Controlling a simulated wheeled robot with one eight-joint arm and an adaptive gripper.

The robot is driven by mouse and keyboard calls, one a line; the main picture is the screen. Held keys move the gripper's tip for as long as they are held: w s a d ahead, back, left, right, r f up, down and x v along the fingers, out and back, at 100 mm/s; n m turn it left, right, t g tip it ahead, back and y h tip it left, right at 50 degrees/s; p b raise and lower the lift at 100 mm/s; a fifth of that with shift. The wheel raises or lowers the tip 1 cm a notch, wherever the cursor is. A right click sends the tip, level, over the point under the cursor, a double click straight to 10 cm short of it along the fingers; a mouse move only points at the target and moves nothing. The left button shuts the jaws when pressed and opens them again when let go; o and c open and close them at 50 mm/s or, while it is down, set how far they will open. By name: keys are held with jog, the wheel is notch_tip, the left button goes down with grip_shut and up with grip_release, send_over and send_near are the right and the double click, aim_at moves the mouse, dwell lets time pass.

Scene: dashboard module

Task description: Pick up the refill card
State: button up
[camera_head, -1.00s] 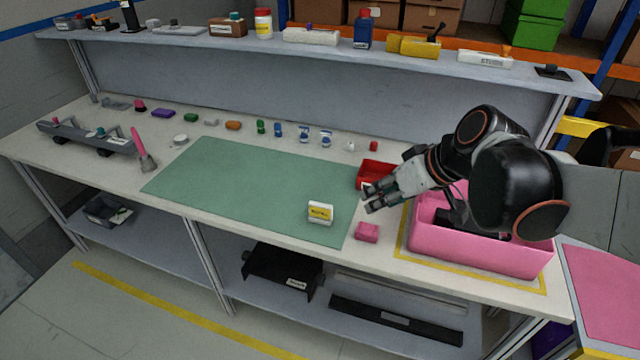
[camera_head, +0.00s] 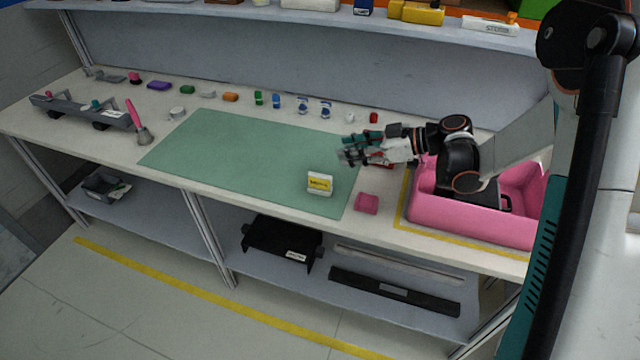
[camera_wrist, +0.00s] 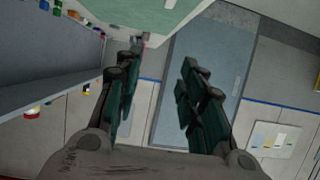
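The small white block-shaped item with a yellow label (camera_head: 320,184), which looks like the refill card, stands on the front right part of the green mat (camera_head: 230,150). Its label text is too small to read. My gripper (camera_head: 346,148) is above the right part of the mat, behind the card and apart from it. In the wrist view my gripper (camera_wrist: 158,75) has its two dark green fingers spread with nothing between them. A small pale thing (camera_wrist: 169,4) on the mat shows at the top edge there; I cannot tell whether it is the card.
A pink block (camera_head: 367,203) lies right of the card. A pink bin (camera_head: 470,222) stands at the right inside yellow tape. A red tray is mostly hidden behind my gripper. Several small coloured items line the back of the bench (camera_head: 215,107). The mat's middle is clear.

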jog(key=b, duration=0.3)
send_near(323, 176)
jog(key=shift+x, duration=0.95)
jog(key=shift+b+x, duration=1.15)
jog(key=shift+x, duration=2.65)
jog(key=shift+d, duration=0.1)
jog(key=shift+c, duration=0.6)
grip_shut()
